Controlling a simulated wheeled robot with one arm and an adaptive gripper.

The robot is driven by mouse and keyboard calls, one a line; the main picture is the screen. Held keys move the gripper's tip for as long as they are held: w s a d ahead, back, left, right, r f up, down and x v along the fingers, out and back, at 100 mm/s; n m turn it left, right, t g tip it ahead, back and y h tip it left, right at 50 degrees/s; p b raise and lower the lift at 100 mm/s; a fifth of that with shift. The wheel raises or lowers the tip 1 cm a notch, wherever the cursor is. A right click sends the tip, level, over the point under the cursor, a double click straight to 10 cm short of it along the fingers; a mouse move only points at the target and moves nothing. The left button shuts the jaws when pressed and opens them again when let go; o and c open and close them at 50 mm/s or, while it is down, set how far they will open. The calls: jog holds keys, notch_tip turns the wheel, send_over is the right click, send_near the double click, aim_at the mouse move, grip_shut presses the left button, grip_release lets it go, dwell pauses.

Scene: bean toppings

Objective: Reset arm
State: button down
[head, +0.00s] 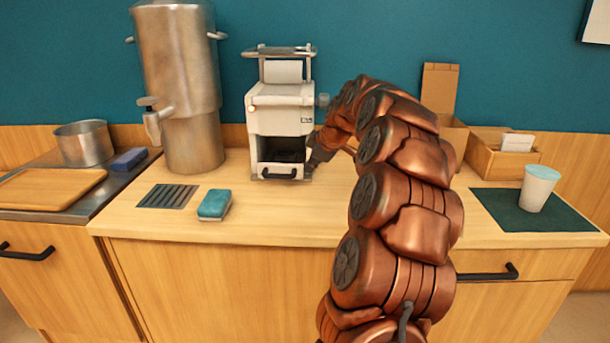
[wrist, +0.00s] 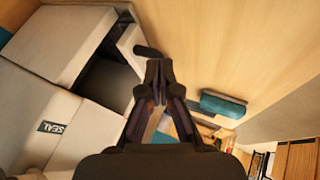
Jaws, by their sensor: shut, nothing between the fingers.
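My copper-coloured arm reaches over the counter from the front in the head view. My gripper (head: 313,163) is low at the right side of the white machine (head: 281,110), close to its front opening. I cannot tell whether it touches the machine. In the wrist view my gripper (wrist: 158,68) is shut and empty, its dark fingertips together. The white machine (wrist: 60,45) fills the left of that view, with its dark opening and black handle beside the fingertips.
A steel dispenser (head: 180,80) stands left of the machine. A teal sponge (head: 214,204) lies near a black drain grate (head: 167,196). A white cup (head: 538,188) stands on a dark mat (head: 490,205) at right. A wooden box (head: 485,160) is behind it. The front middle counter is clear.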

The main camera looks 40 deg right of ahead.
jog(key=shift+v, duration=1.8)
jog(key=s+a+f+m+g+y, duration=0.1)
jog(key=s+a+f+g, duration=0.15)
jog(key=a, duration=0.75)
jog(key=s+a+f+g+y, duration=0.1)
jog(key=s+a+f, duration=0.15)
jog(key=a, duration=0.75)
jog(key=s+a+f+m+g+y, duration=0.1)
jog(key=s+a+f, duration=0.15)
jog(key=a, duration=0.65)
jog(key=s+a+f+m+g+h, duration=0.1)
jog(key=s+a+f+m+g, duration=0.15)
jog(key=s, duration=0.75)
jog(key=s+a+f+m+g, duration=0.15)
jog(key=s+a+f, duration=0.25)
jog(key=s, duration=0.5)
jog(key=s+a+f+m+g+h, duration=0.1)
jog(key=s+a+f+m+g, duration=0.15)
jog(key=s, duration=0.75)
notch_tip(320, 180, up, 17)
jog(key=w+t+p, duration=0.1)
jog(key=w+p, duration=0.1)
jog(key=p, duration=1.4)
jog(key=shift+a+r+n+t, duration=0.2)
jog(key=shift+a+n+t, duration=0.2)
jog(key=shift+a, duration=0.1)
